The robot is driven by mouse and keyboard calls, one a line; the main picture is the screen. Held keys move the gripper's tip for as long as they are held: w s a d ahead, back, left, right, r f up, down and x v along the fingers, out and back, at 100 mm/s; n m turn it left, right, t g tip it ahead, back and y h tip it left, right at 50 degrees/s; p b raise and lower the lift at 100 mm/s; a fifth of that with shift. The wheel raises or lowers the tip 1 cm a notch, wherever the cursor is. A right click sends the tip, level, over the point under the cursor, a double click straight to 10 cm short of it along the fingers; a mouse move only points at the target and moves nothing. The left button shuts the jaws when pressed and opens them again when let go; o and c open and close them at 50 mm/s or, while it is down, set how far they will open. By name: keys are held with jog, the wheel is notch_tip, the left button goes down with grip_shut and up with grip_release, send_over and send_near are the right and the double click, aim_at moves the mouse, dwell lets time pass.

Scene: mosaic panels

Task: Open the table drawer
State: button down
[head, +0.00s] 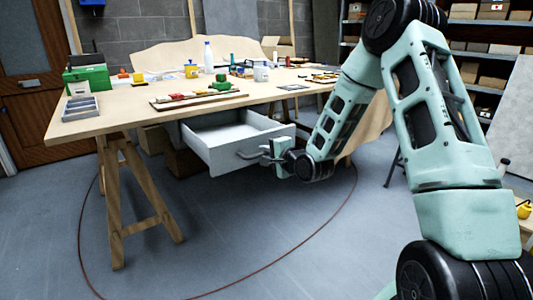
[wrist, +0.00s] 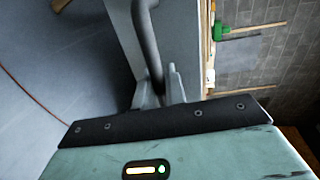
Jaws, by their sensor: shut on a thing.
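The table drawer (head: 225,143) is a light grey box under the wooden table top (head: 120,103). It stands pulled out from beneath the table, and its empty-looking inside shows. Its grey bar handle (head: 250,154) is on the front panel. My gripper (head: 266,152) is at the drawer front, shut on the handle. In the wrist view the handle (wrist: 148,40) runs down between the fingers (wrist: 165,88), and the drawer front (wrist: 180,35) is beside it. The far end of the handle is hidden by the gripper body.
A trestle leg (head: 135,195) stands left of the drawer. The table top holds a green box (head: 87,77), a grey tray (head: 80,107), a white bottle (head: 208,57) and small pieces. A thin red cable (head: 290,248) curves over the floor. The floor in front is clear.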

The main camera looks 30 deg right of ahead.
jog(key=c, duration=1.5)
grip_release()
jog(key=shift+p+v, duration=8.1)
jog(key=shift+v, duration=0.65)
